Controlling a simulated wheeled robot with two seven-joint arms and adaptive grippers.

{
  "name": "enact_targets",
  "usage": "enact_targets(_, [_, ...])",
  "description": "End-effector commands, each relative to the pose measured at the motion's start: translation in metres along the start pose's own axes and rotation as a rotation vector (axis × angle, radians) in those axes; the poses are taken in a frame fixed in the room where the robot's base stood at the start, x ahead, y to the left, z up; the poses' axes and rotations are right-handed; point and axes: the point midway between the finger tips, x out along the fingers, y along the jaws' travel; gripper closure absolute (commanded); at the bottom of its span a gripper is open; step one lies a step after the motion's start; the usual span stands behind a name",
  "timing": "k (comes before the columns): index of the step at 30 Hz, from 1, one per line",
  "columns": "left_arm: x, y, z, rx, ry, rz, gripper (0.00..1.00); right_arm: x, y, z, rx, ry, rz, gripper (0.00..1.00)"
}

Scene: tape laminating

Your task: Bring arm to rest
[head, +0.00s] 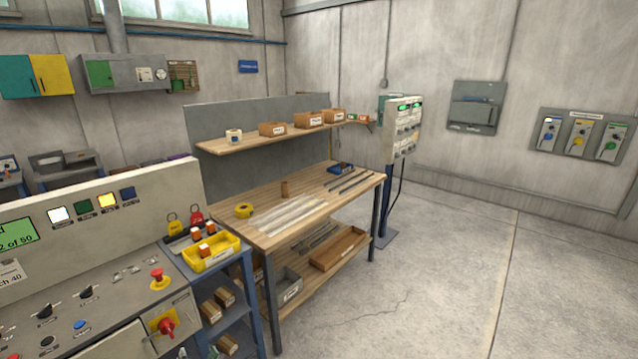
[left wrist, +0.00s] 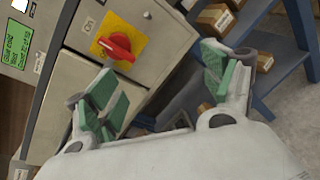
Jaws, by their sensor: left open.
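My left gripper (left wrist: 160,92) shows in the left wrist view with its green-padded fingers spread wide apart and nothing between them. Beyond it is the grey machine cabinet with a red rotary switch (left wrist: 115,46) on a yellow plate. The gripper appears apart from the switch, which lies above and to the left of the gap between the fingers. In the head view the same red switch (head: 166,327) is at the lower left. Neither arm nor gripper shows in the head view. My right gripper is in neither view.
The control console (head: 100,270) fills the lower left. Beside it a blue shelf unit (head: 257,320) holds a yellow bin (head: 213,262) and cardboard boxes. A wooden workbench (head: 345,200) stands behind. The concrete floor (head: 440,270) to the right is clear.

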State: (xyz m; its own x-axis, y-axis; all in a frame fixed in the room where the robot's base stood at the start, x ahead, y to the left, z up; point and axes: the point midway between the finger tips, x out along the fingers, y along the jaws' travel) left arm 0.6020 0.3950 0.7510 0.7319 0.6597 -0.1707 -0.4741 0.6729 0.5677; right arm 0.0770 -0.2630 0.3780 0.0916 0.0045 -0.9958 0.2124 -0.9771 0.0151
Motion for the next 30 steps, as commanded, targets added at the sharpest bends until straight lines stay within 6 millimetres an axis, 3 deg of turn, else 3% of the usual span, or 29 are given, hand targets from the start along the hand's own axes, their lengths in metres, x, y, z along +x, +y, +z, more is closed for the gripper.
enact_targets(16, [-0.003, -0.045, -0.053, -0.677, 0.232, -0.155, 0.18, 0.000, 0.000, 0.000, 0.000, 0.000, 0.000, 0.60])
enact_targets(30, [-0.014, -0.080, -0.111, -1.329, 0.559, -0.137, 0.18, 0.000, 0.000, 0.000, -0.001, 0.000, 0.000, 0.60])
